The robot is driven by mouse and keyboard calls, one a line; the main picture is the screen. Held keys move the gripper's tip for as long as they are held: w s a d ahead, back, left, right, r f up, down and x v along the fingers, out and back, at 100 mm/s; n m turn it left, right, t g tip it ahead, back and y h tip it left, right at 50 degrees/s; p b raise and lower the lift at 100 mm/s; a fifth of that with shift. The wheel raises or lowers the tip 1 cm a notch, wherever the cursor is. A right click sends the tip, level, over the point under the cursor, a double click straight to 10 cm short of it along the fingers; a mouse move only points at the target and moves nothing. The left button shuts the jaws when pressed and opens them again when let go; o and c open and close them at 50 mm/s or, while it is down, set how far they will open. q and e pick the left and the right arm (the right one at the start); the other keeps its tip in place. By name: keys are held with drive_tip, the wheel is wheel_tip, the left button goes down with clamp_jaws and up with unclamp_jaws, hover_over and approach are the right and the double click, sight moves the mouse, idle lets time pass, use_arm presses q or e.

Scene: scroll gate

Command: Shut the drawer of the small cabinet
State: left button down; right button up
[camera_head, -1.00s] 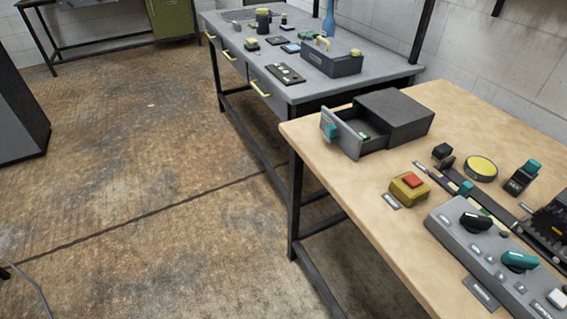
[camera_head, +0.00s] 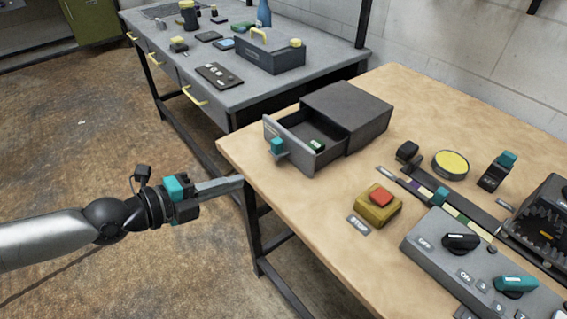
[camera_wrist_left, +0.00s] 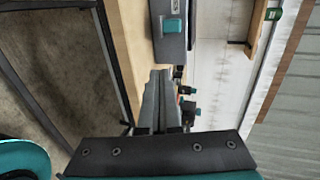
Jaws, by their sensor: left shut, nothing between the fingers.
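The small dark grey cabinet (camera_head: 352,108) stands on the wooden table. Its drawer (camera_head: 268,131) is pulled out toward the left, with a teal handle (camera_head: 277,147) on its front. A small green item (camera_head: 317,145) lies inside the drawer. My left gripper (camera_head: 241,183) is shut and empty. It is at the table's left edge, left of and nearer than the drawer front, apart from it. In the left wrist view the shut fingers (camera_wrist_left: 160,102) point toward the drawer front, and the teal handle (camera_wrist_left: 172,25) shows above them. My right gripper is not in view.
On the wooden table (camera_head: 305,225) are a yellow block with a red button (camera_head: 379,204), a yellow disc (camera_head: 450,164) and a grey control panel (camera_head: 470,270). A grey workbench (camera_head: 215,70) with several items stands behind. Table space before the cabinet is clear.

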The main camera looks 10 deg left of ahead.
use_arm(q)
drive_tip(key=p, duration=0.3)
approach(298, 159)
drive_tip(key=x, duration=0.5)
drive_tip(key=shift+w+d+f, duration=0.15)
drive_tip(key=shift+w+f, duration=0.05)
drive_tip(key=shift+w, duration=0.15)
drive_tip(key=shift+w+d, duration=0.25)
drive_tip(key=shift+w, duration=0.05)
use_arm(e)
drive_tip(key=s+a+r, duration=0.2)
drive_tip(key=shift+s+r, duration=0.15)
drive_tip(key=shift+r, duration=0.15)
use_arm(q)
drive_tip(key=shift+d, duration=0.1)
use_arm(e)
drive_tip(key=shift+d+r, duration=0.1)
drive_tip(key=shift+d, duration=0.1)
